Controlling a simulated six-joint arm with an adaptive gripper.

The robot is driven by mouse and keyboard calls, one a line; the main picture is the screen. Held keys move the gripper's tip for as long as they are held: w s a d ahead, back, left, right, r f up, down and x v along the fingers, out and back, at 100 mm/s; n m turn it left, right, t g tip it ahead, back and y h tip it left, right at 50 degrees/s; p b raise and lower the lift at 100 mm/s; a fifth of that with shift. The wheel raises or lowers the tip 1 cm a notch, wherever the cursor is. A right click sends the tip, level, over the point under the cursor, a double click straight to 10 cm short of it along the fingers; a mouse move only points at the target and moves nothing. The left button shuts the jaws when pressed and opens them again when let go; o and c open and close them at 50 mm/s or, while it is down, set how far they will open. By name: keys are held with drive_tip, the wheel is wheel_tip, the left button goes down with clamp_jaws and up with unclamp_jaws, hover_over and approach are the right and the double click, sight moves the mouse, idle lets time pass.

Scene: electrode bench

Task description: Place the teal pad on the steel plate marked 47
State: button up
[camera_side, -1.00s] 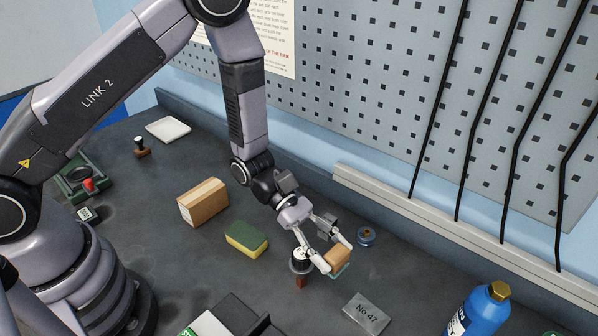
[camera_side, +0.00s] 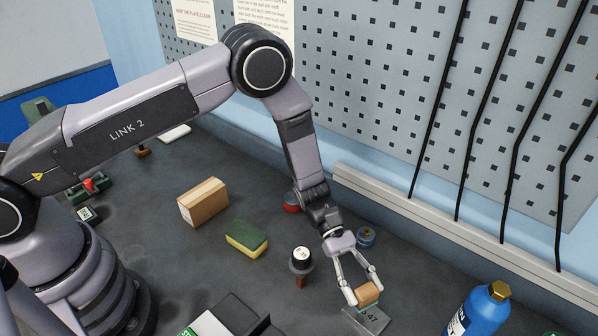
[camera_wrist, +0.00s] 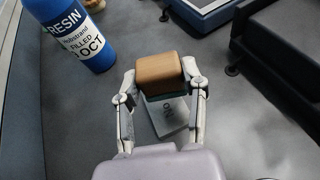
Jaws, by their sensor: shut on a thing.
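The teal pad (camera_wrist: 163,97) shows as a thin teal layer under a tan wooden block (camera_wrist: 158,70). My gripper (camera_wrist: 160,88) is shut on the block's sides; the block also shows between the fingers in the side view (camera_side: 367,294). The steel plate marked 47 (camera_side: 373,319) lies flat on the bench directly below and just in front of the block. In the wrist view the plate (camera_wrist: 170,118) is partly hidden by the block and pad. I cannot tell whether the pad touches the plate.
A blue resin bottle (camera_side: 478,312) stands right of the plate. A dark case (camera_wrist: 285,45) is at the wrist view's right.

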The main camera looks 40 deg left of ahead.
sight(365, 301)
drive_tip(key=shift+w+d+f, duration=0.35)
drive_tip(key=shift+f, duration=0.25)
drive_tip(key=shift+w+d+f, duration=0.1)
drive_tip(key=shift+w+f, duration=0.05)
drive_tip(key=shift+f, duration=1.5)
drive_tip(key=shift+f, duration=0.1)
drive_tip(key=o, duration=1)
drive_tip(key=shift+o, duration=0.2)
